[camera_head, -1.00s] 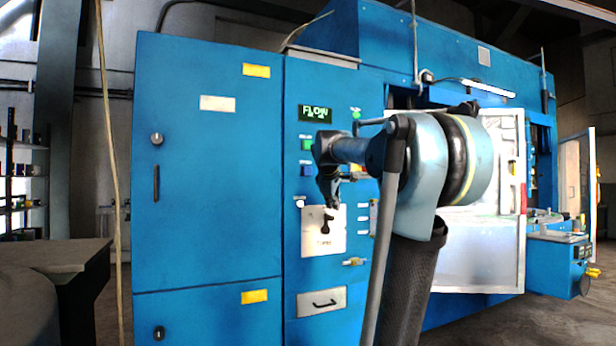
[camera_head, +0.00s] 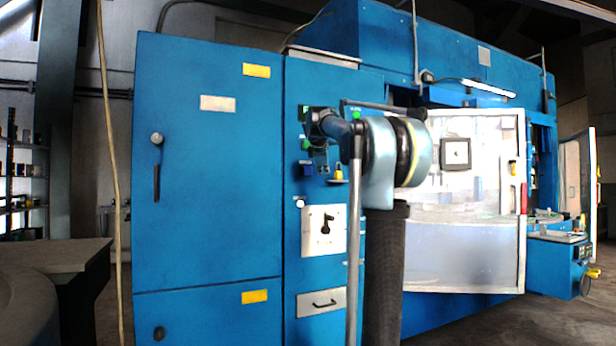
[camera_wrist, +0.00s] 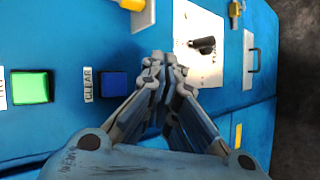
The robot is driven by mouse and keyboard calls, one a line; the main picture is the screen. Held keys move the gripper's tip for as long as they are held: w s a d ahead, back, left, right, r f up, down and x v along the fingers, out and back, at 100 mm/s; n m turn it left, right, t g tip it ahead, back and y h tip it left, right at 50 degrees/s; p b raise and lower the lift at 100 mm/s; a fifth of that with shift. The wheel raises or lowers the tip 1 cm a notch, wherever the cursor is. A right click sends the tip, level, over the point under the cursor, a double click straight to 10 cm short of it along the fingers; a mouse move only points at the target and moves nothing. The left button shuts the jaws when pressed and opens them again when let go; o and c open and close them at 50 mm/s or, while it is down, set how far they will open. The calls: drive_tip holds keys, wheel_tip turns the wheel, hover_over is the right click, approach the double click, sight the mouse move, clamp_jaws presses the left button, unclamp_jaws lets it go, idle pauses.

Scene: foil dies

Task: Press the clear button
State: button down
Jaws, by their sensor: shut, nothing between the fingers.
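The clear button is a small blue square (camera_wrist: 115,85) beside a label reading CLEAR (camera_wrist: 88,86) in the wrist view. It seems to show in the head view as the small blue square (camera_head: 306,170) on the control panel. My gripper (camera_wrist: 163,60) is shut and empty, its fingertips just right of the blue button in the wrist view, not over it. In the head view my gripper (camera_head: 321,162) is partly hidden by my arm, close to the panel. I cannot tell how far the tips are from the panel face.
A green button (camera_wrist: 30,87) sits left of the clear button in the wrist view. A yellow-handled part (camera_wrist: 133,5) and a white plate with a black switch (camera_wrist: 207,46) are near the fingertips. A drawer handle (camera_head: 324,303) is lower on the panel. An open door panel (camera_head: 462,250) stands right.

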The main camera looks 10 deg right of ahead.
drive_tip(key=w+a, duration=0.2)
drive_tip(key=w, duration=0.6)
drive_tip(key=shift+a, duration=0.35)
drive_tip(key=shift+w+a, duration=0.25)
drive_tip(key=shift+w, duration=0.65)
idle(2.1)
drive_tip(key=shift+s, duration=0.15)
drive_tip(key=shift+s+d, duration=0.25)
drive_tip(key=shift+s, duration=0.5)
drive_tip(key=s, duration=0.1)
drive_tip(key=s+d, duration=0.1)
drive_tip(key=s, duration=0.2)
drive_tip(key=shift+s+d, duration=0.3)
drive_tip(key=shift+s, duration=0.1)
idle(0.9)
